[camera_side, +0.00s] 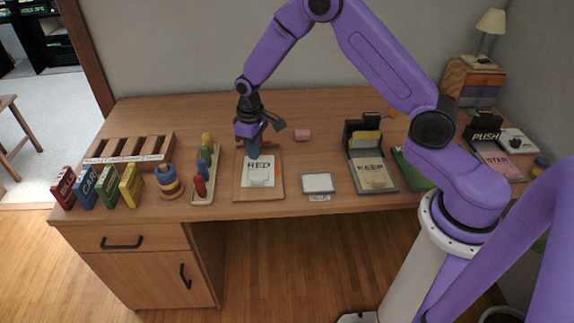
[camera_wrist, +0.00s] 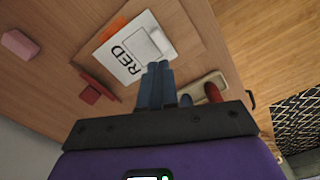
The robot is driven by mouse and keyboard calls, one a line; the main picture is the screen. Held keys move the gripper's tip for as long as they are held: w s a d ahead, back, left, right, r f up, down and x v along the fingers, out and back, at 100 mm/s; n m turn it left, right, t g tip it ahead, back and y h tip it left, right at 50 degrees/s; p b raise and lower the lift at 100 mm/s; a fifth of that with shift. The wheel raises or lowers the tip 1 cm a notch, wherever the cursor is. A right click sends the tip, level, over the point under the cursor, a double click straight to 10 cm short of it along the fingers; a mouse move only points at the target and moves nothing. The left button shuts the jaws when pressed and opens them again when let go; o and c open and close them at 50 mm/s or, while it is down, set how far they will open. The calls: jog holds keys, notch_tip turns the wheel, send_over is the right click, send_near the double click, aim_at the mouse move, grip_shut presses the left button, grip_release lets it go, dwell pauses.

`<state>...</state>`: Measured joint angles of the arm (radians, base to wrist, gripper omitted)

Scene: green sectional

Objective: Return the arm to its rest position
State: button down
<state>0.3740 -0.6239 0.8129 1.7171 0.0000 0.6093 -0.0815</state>
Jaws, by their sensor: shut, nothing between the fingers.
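My arm in purple reaches in from the right in the side view and bends down over the left half of the desk. My gripper (camera_side: 254,156) points down above a wooden board (camera_side: 268,193) that bears a white card (camera_side: 258,173) reading RED. Its blue fingers are together with nothing between them; they also show shut in the wrist view (camera_wrist: 157,66). I cannot tell the exact height of the fingertips over the card.
A stacking ring toy (camera_side: 168,182) and a peg tray (camera_side: 204,188) stand left of the board, with upright coloured blocks (camera_side: 108,186) beyond. A pink block (camera_side: 302,134), a framed plate (camera_side: 318,183) and a KEEP tray (camera_side: 374,174) lie to the right. A red object (camera_wrist: 92,92) lies beside the board.

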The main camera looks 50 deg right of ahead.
jog(key=s+a+r+n, duration=0.25)
jog(key=s+r, duration=0.35)
jog(key=s, duration=0.3)
jog(key=s+a+r+n, duration=0.2)
jog(key=s+a+r, duration=0.2)
jog(key=s+r, duration=0.35)
jog(key=s+d+r+n, duration=0.2)
jog(key=s+d, duration=0.1)
jog(key=s, duration=0.6)
jog(key=s+d+r+n, duration=0.2)
jog(key=s+d, duration=0.1)
jog(key=s, duration=0.7)
jog(key=shift+d, duration=0.15)
jog(key=c, duration=1)
grip_release()
jog(key=shift+o, duration=0.2)
jog(key=shift+w, duration=0.1)
